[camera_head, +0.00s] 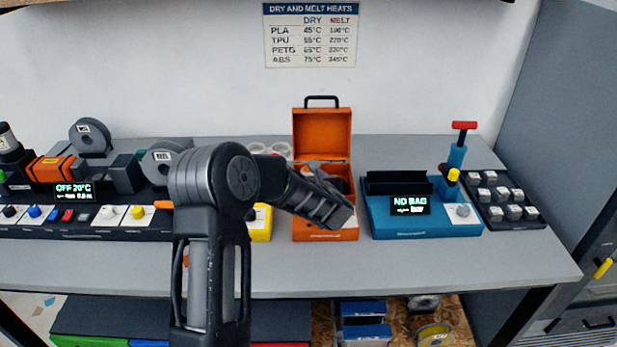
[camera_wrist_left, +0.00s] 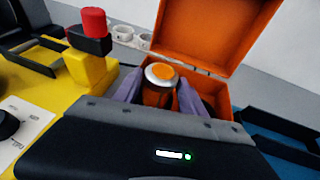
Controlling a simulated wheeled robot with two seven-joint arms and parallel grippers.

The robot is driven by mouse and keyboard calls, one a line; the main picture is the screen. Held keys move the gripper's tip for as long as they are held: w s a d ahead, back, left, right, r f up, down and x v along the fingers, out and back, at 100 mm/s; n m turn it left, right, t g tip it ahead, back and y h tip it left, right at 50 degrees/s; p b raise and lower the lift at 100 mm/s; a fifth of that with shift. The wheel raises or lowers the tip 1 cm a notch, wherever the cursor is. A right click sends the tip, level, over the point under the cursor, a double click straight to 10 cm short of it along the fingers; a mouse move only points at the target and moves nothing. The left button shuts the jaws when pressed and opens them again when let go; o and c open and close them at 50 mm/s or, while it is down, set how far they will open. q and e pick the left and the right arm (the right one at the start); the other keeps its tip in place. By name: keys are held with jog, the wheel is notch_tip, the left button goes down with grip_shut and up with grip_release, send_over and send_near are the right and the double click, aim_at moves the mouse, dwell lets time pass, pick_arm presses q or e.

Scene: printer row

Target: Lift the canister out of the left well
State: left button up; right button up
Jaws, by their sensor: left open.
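The canister (camera_wrist_left: 161,74), with a silver rim and orange top, stands in the open orange box (camera_head: 325,234). The box also shows in the wrist view, with its lid (camera_wrist_left: 217,35) raised. My left gripper (camera_head: 328,172) reaches over the box from the left. In the wrist view its two purple-grey fingers (camera_wrist_left: 160,91) are open, one on each side of the canister; whether they touch it I cannot tell. The lower canister and the wells' outlines are hidden behind the gripper. In the head view my arm and gripper cover the canister. My right gripper is not seen.
A blue machine (camera_head: 425,222) reading "NO BAG" stands right of the box. A yellow device (camera_wrist_left: 85,75) with a red knob is close on the left. White cups (camera_head: 270,150) stand behind. The grey bench front (camera_head: 400,268) is clear.

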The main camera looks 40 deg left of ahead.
pick_arm(q)
jog(key=shift+c, duration=0.5)
grip_shut()
dwell(0.4)
jog(key=shift+w+r, duration=0.1)
notch_tip(320, 180, up, 10)
jog(key=shift+f+b, duration=0.1)
jog(key=shift+b, duration=0.6)
